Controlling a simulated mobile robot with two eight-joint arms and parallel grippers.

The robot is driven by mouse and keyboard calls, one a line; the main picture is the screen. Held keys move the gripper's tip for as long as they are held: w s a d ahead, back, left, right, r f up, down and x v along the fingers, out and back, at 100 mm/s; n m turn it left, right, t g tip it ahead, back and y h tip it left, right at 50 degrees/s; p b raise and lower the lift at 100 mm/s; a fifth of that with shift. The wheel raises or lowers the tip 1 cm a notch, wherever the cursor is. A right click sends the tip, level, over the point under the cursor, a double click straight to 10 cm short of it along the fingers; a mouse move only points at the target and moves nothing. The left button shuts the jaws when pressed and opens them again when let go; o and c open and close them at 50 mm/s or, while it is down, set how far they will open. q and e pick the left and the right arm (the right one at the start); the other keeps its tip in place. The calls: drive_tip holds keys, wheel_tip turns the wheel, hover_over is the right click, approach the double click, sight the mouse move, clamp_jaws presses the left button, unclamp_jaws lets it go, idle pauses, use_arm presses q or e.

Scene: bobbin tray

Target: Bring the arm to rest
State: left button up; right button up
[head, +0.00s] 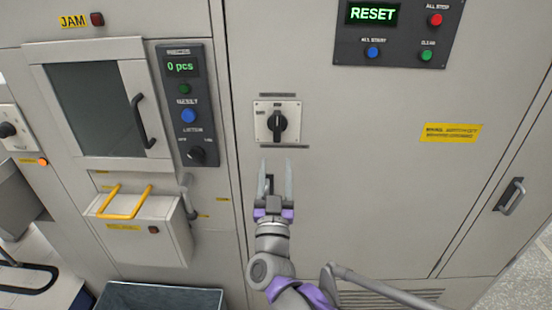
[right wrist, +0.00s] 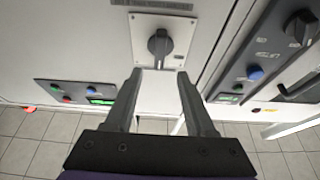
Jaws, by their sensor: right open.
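My right gripper (head: 275,182) is raised in front of the grey cabinet, just below a black rotary switch (head: 277,123) on a pale square plate. Its two fingers are apart and nothing is between them. In the right wrist view the open fingers (right wrist: 158,82) point toward the same switch (right wrist: 159,45), with a visible gap between fingertips and knob. The knob's handle stands about vertical in the head view. My left gripper is not in view.
A panel (head: 395,35) with a green RESET display and buttons is at upper right. At left are a windowed door (head: 97,97), a control strip (head: 188,105) reading 0 pcs, and a box with a yellow handle (head: 125,203). A grey bin (head: 155,297) stands below.

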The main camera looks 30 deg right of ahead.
idle(0.5)
drive_tip(key=s+a+f+n+g+y, duration=0.25)
drive_tip(key=a+f+n+y, duration=0.45)
drive_tip(key=a+f+y, duration=0.5)
drive_tip(key=s+d+f+g, duration=0.2)
drive_tip(key=s+f+g, duration=0.9)
drive_tip(key=s+f, duration=0.3)
drive_tip(key=s, duration=0.3)
drive_tip(key=shift+s+d+f, duration=0.15)
drive_tip(key=shift+d+f, duration=0.05)
drive_tip(key=shift+f, duration=0.1)
